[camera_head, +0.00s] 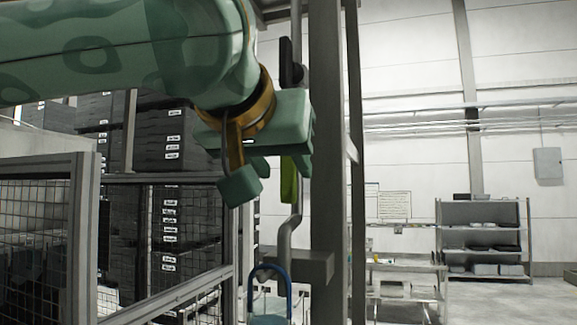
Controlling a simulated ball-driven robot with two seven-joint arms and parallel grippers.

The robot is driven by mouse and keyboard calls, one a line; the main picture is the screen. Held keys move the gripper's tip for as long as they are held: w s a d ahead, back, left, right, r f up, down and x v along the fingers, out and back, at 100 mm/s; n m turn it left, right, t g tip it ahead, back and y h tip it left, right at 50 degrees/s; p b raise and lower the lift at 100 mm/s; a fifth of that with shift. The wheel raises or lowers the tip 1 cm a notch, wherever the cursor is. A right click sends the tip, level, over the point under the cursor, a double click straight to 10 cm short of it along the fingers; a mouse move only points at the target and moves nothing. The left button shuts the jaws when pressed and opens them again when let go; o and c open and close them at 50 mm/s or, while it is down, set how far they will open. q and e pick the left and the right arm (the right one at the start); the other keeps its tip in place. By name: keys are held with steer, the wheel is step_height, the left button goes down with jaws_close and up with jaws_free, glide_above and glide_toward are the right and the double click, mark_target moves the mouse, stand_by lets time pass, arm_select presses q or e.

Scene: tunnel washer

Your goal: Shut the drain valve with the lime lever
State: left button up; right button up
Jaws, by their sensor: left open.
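The lime lever (288,180) hangs down in front of a grey vertical pipe (297,215), near the middle of the head view. Its upper part is hidden behind my left gripper (272,165). My left arm comes in from the upper left, green with an orange-brown ring at the wrist. The left gripper is open, with its fingers just above and beside the lever. I cannot tell whether it touches the lever. The valve body is not clearly visible. My right gripper is not in view.
A thick grey post (325,150) stands just right of the pipe. A mesh fence frame (82,240) and stacked dark crates (185,225) fill the left. A blue-handled item (270,290) is below. Shelving (485,235) stands far right, with open floor near it.

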mark_target(286, 172)
arm_select(q)
steer(key=shift+x, duration=1.75)
steer(key=shift+p, duration=0.3)
jaws_close()
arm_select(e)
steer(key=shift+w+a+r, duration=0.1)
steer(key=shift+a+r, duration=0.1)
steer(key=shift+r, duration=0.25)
